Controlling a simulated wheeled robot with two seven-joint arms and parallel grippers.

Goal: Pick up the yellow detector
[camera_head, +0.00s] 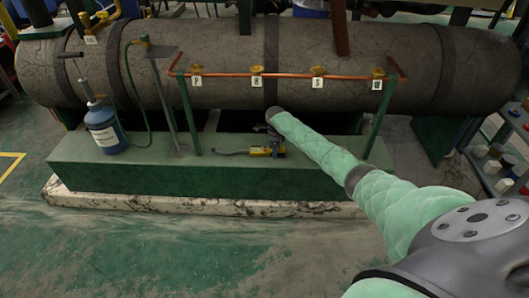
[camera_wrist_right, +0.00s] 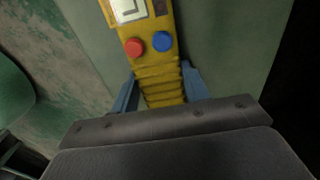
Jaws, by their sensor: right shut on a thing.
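The yellow detector (camera_head: 260,151) is at the top of the green base, below the big grey tank, with a dark probe reaching left from it. In the right wrist view the detector (camera_wrist_right: 160,70) shows its ribbed yellow handle, a red and a blue button, and part of a screen. My right gripper (camera_head: 274,146) is at the detector; in the wrist view its blue fingers (camera_wrist_right: 158,90) are shut on the ribbed handle from both sides. I cannot tell whether the detector still touches the base. My left gripper is not in view.
A copper pipe (camera_head: 290,76) with tags and brass valves runs in front of the tank (camera_head: 350,50), held by green posts. A shelf (camera_head: 495,165) with small containers stands right.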

